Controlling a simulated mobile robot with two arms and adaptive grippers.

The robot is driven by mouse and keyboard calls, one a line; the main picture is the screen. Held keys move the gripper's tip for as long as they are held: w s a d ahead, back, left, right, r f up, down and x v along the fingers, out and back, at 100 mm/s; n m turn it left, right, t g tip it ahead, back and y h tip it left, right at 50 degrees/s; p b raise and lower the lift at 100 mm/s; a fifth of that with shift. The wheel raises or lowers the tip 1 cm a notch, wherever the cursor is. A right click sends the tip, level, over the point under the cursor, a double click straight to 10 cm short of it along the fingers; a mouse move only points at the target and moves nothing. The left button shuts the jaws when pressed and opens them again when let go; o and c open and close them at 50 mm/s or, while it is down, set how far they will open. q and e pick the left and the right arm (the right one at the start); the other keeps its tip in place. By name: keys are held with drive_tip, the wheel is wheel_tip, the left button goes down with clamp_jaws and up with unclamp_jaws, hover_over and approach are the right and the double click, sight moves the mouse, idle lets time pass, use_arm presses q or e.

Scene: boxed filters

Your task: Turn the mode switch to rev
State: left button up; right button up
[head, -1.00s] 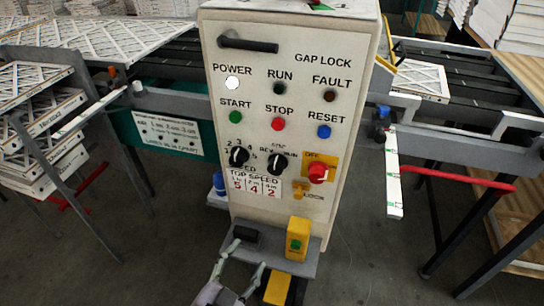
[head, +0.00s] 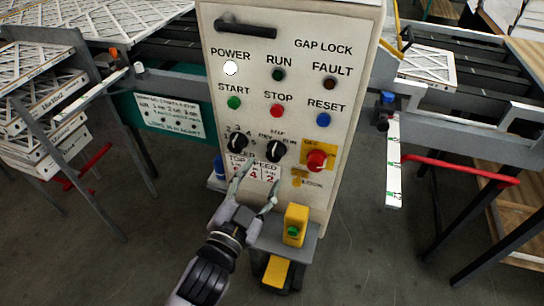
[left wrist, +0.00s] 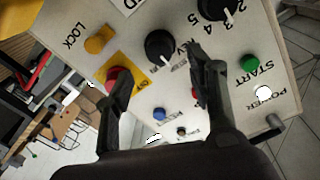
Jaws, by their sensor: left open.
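The mode switch (head: 276,151) is a black knob on the cream control panel (head: 330,110), with small REV, middle and RUN labels over it. Its setting is too small to read surely in the head view. In the left wrist view the mode switch (left wrist: 160,45) shows a white pointer line aimed down the picture, with part of the REV lettering to its right. My left gripper (head: 257,186) is open and empty, in front of the panel just below the knob. In the left wrist view its fingers (left wrist: 161,62) stand either side of the knob, apart from it.
The speed knob (head: 237,145) is close on the left, and the red-on-yellow off switch (head: 316,160) close on the right. A yellow box with a green button (head: 296,224) stands on the shelf below. A black handle (head: 246,29) sticks out near the top.

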sight(273, 157)
use_arm(q)
drive_tip(key=b+x, duration=0.1)
drive_tip(key=x, duration=0.6)
drive_tip(key=shift+c, duration=0.2)
drive_tip(key=c, duration=1.1)
